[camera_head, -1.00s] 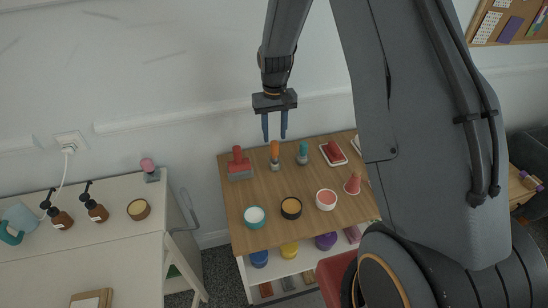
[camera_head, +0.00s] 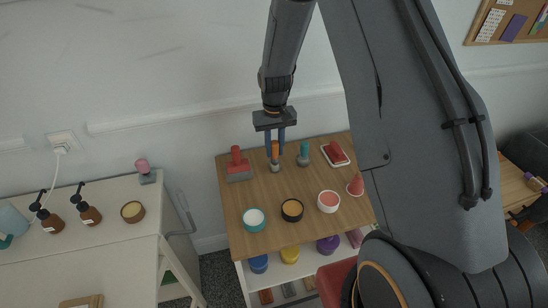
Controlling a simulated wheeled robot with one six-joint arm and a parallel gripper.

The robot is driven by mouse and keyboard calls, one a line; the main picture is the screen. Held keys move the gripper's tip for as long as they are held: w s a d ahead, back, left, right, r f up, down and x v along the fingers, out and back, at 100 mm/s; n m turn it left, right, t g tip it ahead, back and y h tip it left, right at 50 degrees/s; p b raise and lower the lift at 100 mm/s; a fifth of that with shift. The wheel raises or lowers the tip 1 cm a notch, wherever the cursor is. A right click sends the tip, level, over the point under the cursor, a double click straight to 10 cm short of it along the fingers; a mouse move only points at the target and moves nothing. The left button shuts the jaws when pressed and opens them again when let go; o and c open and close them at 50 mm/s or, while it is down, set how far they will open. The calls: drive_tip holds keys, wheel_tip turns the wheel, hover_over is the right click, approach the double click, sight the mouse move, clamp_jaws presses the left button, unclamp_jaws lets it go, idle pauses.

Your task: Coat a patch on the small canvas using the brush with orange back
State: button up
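The brush with orange back (camera_head: 275,146) stands upright near the back of the wooden-topped cart. My gripper (camera_head: 275,153) points straight down over it, with its two blue fingers on either side of the orange handle. The fingers look open, with the handle between them; contact is not clear. A flat tan-edged piece (camera_head: 82,302) is cut off by the bottom edge on the white table at left; I cannot tell if it is the small canvas.
A red brush (camera_head: 238,165) and a teal-handled brush (camera_head: 304,154) stand close on either side. Teal (camera_head: 253,219), black (camera_head: 292,210) and pink (camera_head: 328,202) bowls sit in front. A red roller lies in a tray (camera_head: 335,154). Soap bottles (camera_head: 85,209) stand on the white table (camera_head: 100,255).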

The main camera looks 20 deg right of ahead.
clamp_jaws()
drive_tip(key=shift+r+p, duration=1.7)
drive_tip(key=shift+r, duration=1.3)
